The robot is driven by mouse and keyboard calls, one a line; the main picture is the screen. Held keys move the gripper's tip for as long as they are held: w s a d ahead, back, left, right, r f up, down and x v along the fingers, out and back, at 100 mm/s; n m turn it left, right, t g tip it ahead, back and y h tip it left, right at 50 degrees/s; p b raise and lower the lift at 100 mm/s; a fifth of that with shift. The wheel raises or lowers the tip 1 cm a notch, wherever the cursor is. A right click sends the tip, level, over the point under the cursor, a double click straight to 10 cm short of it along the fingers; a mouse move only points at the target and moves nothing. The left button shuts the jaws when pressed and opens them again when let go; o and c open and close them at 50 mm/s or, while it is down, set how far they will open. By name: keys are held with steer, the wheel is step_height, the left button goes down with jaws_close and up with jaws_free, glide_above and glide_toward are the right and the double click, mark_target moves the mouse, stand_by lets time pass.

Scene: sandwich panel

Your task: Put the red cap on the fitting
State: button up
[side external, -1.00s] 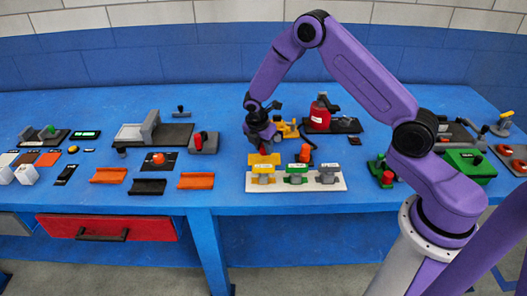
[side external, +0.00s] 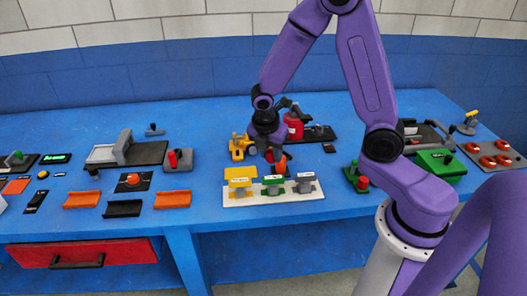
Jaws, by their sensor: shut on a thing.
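My gripper (side external: 269,147) points down, shut on a small red cap (side external: 269,157), of which only a little shows below the fingers. It is above and behind a white strip (side external: 230,199) carrying three fittings: a yellow one (side external: 240,178) at left, a green one (side external: 273,186) in the middle and a grey one (side external: 305,184) at right. The cap appears just behind the green fitting and apart from it. The labels are too small to read, and I cannot tell which fitting the task means.
An orange-red part (side external: 284,162) stands close to my gripper, behind the strip. A yellow device (side external: 240,148) and a red canister (side external: 293,126) are behind. Orange and black channels (side external: 124,208) lie to the left. A green-and-red device (side external: 356,178) stands to the right.

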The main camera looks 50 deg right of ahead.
steer(key=w+d+f, duration=0.1)
steer(key=w+d, duration=0.1)
steer(key=w, duration=0.8)
glide_above(237, 152)
step_height(237, 152, down, 2)
steer(key=shift+w+f, duration=0.1)
steer(key=shift+f, duration=2.55)
steer(key=shift+f, duration=1.55)
steer(key=o, duration=1.4)
steer(key=shift+o, duration=0.2)
